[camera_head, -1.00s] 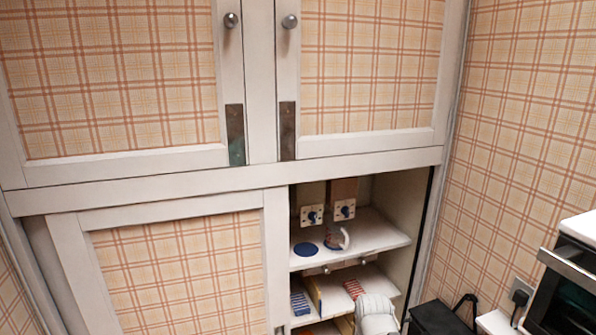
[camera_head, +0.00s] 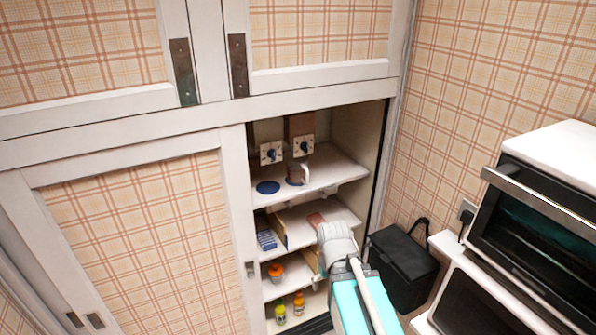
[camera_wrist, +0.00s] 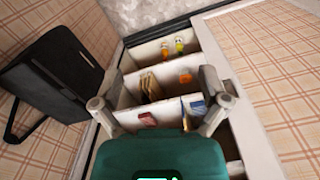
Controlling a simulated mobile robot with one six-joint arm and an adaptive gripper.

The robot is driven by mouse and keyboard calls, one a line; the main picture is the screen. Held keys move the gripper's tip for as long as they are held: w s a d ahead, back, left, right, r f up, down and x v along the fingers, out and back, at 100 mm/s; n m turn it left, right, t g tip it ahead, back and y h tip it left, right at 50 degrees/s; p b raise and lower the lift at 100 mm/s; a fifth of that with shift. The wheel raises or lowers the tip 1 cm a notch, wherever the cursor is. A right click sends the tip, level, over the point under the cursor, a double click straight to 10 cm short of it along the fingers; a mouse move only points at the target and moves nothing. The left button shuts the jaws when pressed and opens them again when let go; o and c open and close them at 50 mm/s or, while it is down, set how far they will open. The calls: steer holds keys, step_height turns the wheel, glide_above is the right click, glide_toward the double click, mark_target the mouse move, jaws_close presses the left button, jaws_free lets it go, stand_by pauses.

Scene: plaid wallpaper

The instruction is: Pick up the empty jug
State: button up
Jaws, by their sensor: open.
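In the head view, a small jug with a pale curved handle (camera_head: 305,173) stands on the top shelf of the open cupboard. Its body is hard to make out; it looks partly clear. A flat blue disc (camera_head: 268,187) lies on the shelf to its left. My arm reaches up from below, in front of the lower shelves, with its end below the jug's shelf. In the wrist view my gripper (camera_wrist: 161,102) is open and empty, its fingers wide apart over the lower shelves. I cannot make out the jug in that view.
Lower shelves hold an orange tub (camera_head: 276,272), small bottles (camera_head: 299,303) and booklets (camera_head: 266,239). Two switch plates (camera_head: 303,146) are on the back wall behind the jug. A black bag (camera_head: 403,262) and an oven (camera_head: 535,225) stand at right. A door covers the cupboard's left.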

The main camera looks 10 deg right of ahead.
steer(key=shift+w+d, duration=0.1)
steer(key=shift+w, duration=0.05)
steer(key=c, duration=0.4)
steer(key=shift+w+d+f+h, duration=0.15)
steer(key=shift+w+h, duration=0.15)
steer(key=shift+c, duration=0.4)
steer(key=w+d+r+n+t+h+b, duration=0.1)
steer(key=w+d+n+t+h+b, duration=0.2)
steer(key=w, duration=0.7)
steer(key=w+d+r+n+t+h+b, duration=0.1)
steer(key=w+r+t+h+b, duration=0.25)
steer(key=w, duration=0.55)
steer(key=w+a+r+n+t+b, duration=0.3)
steer(key=w+a+r+n+t, duration=0.2)
steer(key=w+a+n+t, duration=0.4)
steer(key=w+a+t, duration=0.1)
steer(key=w, duration=0.3)
steer(key=shift+w, duration=0.3)
steer(key=shift+r, duration=0.1)
